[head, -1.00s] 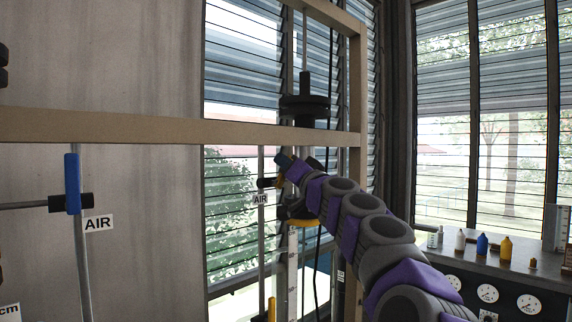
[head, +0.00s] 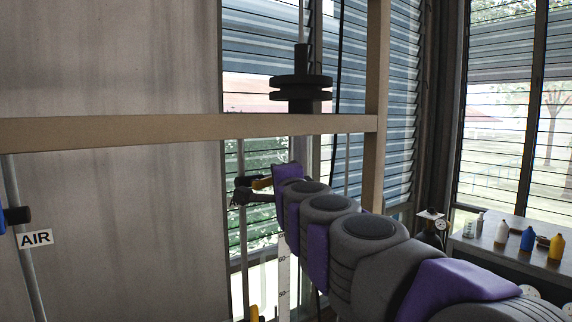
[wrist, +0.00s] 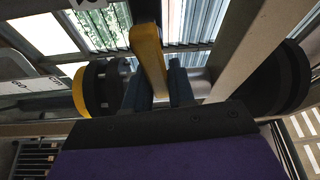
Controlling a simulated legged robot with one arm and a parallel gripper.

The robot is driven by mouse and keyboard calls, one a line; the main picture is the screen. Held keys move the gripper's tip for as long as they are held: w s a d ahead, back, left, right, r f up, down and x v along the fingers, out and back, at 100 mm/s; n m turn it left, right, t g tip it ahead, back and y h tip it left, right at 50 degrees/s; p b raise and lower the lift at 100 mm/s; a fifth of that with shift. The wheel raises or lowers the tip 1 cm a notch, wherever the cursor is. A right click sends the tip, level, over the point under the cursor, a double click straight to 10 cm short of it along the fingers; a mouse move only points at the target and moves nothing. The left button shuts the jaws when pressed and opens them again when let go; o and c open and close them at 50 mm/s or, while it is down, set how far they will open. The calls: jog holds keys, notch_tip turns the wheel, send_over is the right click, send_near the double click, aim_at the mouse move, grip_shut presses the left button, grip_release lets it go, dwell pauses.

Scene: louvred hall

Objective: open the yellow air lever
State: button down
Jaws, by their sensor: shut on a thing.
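The yellow air lever (wrist: 150,58) stands between the two dark fingers of my gripper (wrist: 158,88) in the wrist view. My gripper is shut on it. In the head view my gripper (head: 252,190) is at the far end of my purple and grey arm, beside a thin vertical pipe (head: 241,240). A small orange-yellow piece of the lever (head: 262,183) shows there. My gripper and arm hide much of the lever and its valve, so its exact angle is hard to tell.
A wooden crossbar (head: 190,128) runs just above my gripper, joined to a wooden post (head: 376,100) at right. Black stacked discs (head: 301,88) stand above the bar. A blue lever (head: 3,218) and AIR label (head: 36,238) are at left. Bottles (head: 528,240) stand on a right-hand bench.

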jog(key=shift+f+m+g, duration=0.3)
jog(key=shift+f+m, duration=0.15)
jog(key=shift+m, duration=0.25)
jog(key=shift+f, duration=0.1)
jog(key=c, duration=1.2)
grip_release()
jog(key=shift+c, duration=0.2)
jog(key=shift+o, duration=1)
jog(key=shift+w, duration=0.2)
jog(key=shift+s, duration=0.1)
jog(key=v, duration=1.7)
